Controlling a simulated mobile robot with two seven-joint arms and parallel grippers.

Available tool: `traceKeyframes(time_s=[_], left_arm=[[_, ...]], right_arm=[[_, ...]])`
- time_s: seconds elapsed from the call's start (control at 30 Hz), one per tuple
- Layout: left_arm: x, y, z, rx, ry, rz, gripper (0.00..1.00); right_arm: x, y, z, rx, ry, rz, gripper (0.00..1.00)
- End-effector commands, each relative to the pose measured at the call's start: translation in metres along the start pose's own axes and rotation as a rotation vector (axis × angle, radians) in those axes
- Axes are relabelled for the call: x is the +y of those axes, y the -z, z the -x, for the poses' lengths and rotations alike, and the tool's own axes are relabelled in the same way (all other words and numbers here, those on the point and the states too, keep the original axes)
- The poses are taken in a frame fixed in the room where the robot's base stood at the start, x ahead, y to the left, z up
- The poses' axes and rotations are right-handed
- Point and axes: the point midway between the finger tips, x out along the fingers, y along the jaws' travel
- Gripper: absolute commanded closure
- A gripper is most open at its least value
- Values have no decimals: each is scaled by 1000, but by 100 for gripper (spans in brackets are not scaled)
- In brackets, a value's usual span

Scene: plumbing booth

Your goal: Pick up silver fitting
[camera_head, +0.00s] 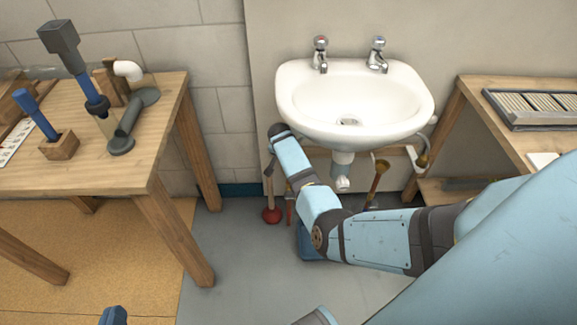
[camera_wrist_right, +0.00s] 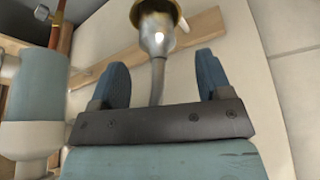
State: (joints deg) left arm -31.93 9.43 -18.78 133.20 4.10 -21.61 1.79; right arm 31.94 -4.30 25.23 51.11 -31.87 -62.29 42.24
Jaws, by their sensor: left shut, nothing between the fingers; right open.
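In the right wrist view a silver fitting (camera_wrist_right: 157,34) with a brass-coloured collar at its top sits against the wall. A grey hose (camera_wrist_right: 157,80) runs down from it. My right gripper (camera_wrist_right: 162,66) is open, its two blue fingers standing apart on either side of the hose, with the fitting just beyond the fingertips. I see no contact between fingers and fitting. In the head view my right arm reaches under the left side of the sink and hides the fitting. My left gripper (camera_head: 113,315) shows only as shut blue fingertips at the bottom edge and holds nothing.
The white sink (camera_head: 355,100) hangs above my right arm, its drain pipe (camera_head: 343,166) just right of the forearm. A red plunger (camera_head: 271,215) stands on the floor beside the arm. Wooden tables stand left (camera_head: 150,110) and right (camera_head: 470,100). Floor below the left table's right side is clear.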

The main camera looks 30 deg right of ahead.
Motion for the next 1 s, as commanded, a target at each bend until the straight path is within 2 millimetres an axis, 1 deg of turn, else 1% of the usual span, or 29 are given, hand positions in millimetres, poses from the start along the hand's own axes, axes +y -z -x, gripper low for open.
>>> traceKeyframes(time_s=[0.03,0.07,0.2,0.3,0.4,0.47,0.67,0.77,0.8,0.87,0.9,0.93,1.0], left_arm=[[2,2,-2,25,-9,2,100],[4,5,-2,42,-15,5,100],[13,25,-4,150,-52,18,100],[20,38,-4,218,-77,27,100],[24,48,-2,260,-93,34,100],[25,51,-2,270,-98,37,100],[25,52,-1,273,-98,37,100],[25,52,-1,272,-98,37,100],[25,52,-2,272,-98,37,100],[25,52,-2,271,-98,37,100],[25,52,-2,271,-98,37,100],[25,52,-2,271,-98,37,100],[25,52,-2,271,-98,37,100]], right_arm=[[0,-1,-8,0,-1,0,29],[1,0,-11,0,-1,0,29],[2,-2,-32,1,-1,0,29],[2,-2,-45,1,-1,0,29],[2,-1,-51,1,0,-1,29],[2,-1,-52,1,0,-1,29],[2,0,-51,1,0,-1,29],[2,0,-51,1,0,-1,49],[2,0,-51,1,0,-1,58],[2,-1,-51,1,0,-1,72],[2,-1,-51,1,0,-1,81],[2,-1,-51,1,0,-1,86],[2,0,-51,1,1,-1,86]])
